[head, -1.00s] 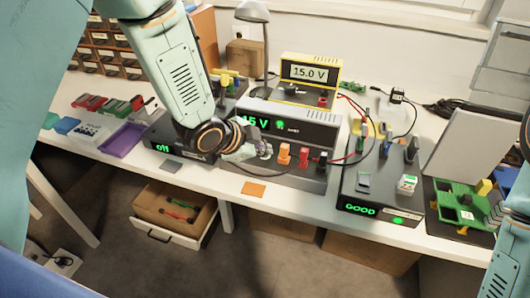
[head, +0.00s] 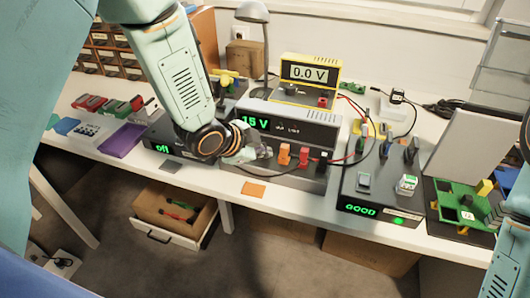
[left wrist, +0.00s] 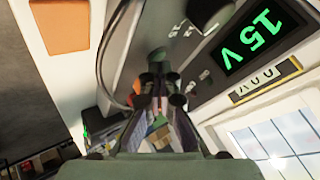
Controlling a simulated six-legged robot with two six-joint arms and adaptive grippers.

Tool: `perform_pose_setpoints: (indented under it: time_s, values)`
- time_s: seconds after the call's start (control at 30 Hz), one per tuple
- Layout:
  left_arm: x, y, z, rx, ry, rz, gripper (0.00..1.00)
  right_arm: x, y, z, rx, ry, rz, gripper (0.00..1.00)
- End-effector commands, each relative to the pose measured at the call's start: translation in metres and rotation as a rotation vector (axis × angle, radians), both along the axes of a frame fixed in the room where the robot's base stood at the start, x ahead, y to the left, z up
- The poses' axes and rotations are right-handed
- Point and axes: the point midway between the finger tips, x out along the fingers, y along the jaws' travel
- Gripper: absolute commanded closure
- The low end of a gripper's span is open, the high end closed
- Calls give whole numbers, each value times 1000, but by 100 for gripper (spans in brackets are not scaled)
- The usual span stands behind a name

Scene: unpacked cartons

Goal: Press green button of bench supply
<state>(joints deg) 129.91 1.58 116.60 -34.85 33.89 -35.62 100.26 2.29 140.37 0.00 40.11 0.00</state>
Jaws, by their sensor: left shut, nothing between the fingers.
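The bench supply (head: 315,132) is the grey box in the middle of the bench, with a green 15 V display (head: 256,122) that also shows in the left wrist view (left wrist: 258,42). The lettering right of the figure is small and pale. Orange, red and black terminals stand on its front ledge. My left gripper (head: 266,152) is shut and empty, at the left part of the supply's front, below the display. In the left wrist view its fingertips (left wrist: 160,78) are close to the supply's front; contact cannot be told. I cannot make out the green button, which may be behind the fingers.
A yellow meter (head: 309,73) behind the supply reads 0.0 V. A black unit reading "off" (head: 162,148) is at left, and a tester reading GOOD (head: 360,210) at right. An orange card (head: 253,190) lies at the front edge. An open drawer (head: 172,212) is below.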

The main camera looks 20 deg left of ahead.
Motion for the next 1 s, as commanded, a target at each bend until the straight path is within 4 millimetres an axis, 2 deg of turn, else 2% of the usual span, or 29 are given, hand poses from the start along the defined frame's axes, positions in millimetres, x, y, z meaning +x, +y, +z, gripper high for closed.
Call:
perform_pose_setpoints:
  time_s: [0.13, 0.5, 1.0]
  values:
    - [0, 0, 6, 1, 1, 0, 100, 0, 0, 8, 0, 0, 0, 60]
    - [0, 0, 9, 0, 0, 0, 100, 0, 0, 10, 0, 0, 0, 60]
    - [0, 0, 51, 0, 0, 0, 100, 0, 0, 51, 0, 0, 0, 60]
